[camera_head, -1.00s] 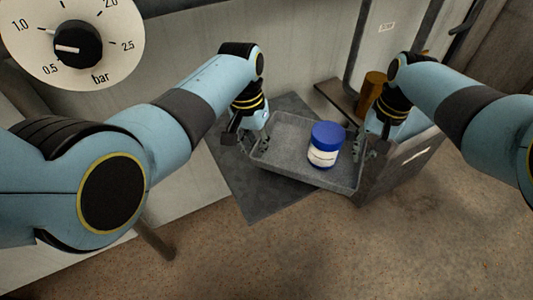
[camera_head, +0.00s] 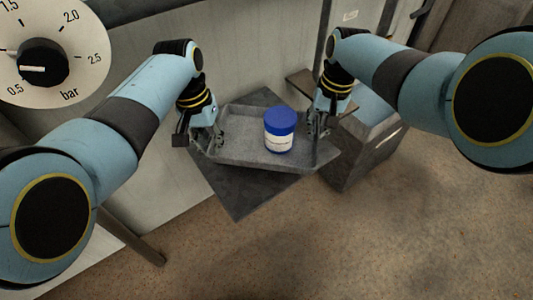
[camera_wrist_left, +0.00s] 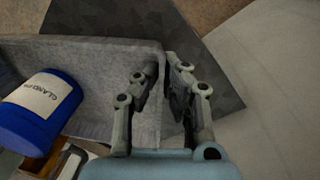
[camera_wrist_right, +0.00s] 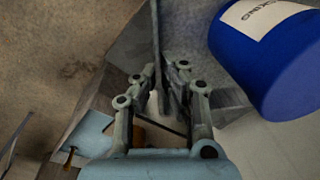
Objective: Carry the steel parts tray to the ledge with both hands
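The grey steel tray (camera_head: 238,149) is in the middle of the head view, slightly tilted in the picture. A blue-lidded jar with a white label (camera_head: 279,131) stands upright in it. My left gripper (camera_head: 211,146) is shut on the tray's left wall; in the left wrist view the wall (camera_wrist_left: 112,48) runs between its fingers. My right gripper (camera_head: 315,130) is shut on the right wall, whose thin edge (camera_wrist_right: 156,28) runs between its fingers in the right wrist view. I cannot tell for sure which surface is the ledge.
A dark square mat (camera_head: 240,197) lies below the tray. A grey box (camera_head: 362,150) stands just right of the right gripper. A pressure dial (camera_head: 50,50) is at upper left. A pale wall (camera_head: 245,60) rises behind. Bare brown floor (camera_head: 300,240) fills the front.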

